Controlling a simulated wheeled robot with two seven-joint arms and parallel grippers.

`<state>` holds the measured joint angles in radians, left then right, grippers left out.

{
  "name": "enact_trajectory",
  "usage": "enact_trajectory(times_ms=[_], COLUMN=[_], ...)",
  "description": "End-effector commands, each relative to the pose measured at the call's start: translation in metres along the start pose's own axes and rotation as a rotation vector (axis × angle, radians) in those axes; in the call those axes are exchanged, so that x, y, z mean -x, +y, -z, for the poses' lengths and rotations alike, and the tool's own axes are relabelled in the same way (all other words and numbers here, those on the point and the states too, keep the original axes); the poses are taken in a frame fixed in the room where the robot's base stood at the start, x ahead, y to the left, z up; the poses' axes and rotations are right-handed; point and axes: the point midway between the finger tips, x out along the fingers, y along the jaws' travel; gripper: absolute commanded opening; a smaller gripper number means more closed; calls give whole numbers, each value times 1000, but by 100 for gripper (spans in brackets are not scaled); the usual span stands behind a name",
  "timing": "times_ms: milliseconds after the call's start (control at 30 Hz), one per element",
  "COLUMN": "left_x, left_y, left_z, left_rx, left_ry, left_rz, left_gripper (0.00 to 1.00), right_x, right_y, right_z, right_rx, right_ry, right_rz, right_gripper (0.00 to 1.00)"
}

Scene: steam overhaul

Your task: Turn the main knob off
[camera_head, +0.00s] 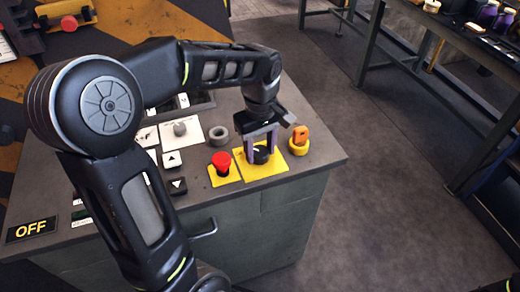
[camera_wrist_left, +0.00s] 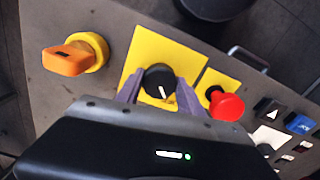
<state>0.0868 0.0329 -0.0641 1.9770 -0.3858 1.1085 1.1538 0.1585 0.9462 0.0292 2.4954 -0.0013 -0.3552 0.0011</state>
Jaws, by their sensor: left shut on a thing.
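The main knob (camera_wrist_left: 159,81) is a round black dial with a white pointer line on a yellow plate (camera_wrist_left: 158,48). In the head view the knob (camera_head: 262,155) sits on its yellow plate (camera_head: 268,172) near the right edge of the console. My left gripper (camera_head: 262,146) is above the plate, with its two grey fingers pointing down on either side of the knob. In the left wrist view the left gripper's fingers (camera_wrist_left: 160,92) flank the knob and are shut on it. The pointer line slants in that view. My right gripper is not in view.
A red mushroom button (camera_head: 221,161) stands left of the knob. An orange key-like switch (camera_head: 300,135) on a yellow base stands to the right. Benches (camera_head: 440,30) stand at the back right.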

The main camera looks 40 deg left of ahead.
Motion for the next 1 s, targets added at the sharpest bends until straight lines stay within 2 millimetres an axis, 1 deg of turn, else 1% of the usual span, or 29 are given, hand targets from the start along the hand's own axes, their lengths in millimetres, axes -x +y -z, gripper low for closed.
enact_trajectory(times_ms=[200,567,600,833,1000], left_x=[1,1,1,0,0], left_y=[0,0,0,0,0], left_z=[0,0,0,0,0], left_rx=[39,44,44,42,41], left_ry=[1,1,1,0,0], left_rz=[-1,-2,-2,-1,0], left_gripper=[4,4,48,66,66], right_x=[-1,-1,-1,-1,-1], right_y=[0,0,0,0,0], right_z=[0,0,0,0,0], right_rx=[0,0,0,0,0], right_ry=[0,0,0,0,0], right_rz=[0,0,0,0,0], right_gripper=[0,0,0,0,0])
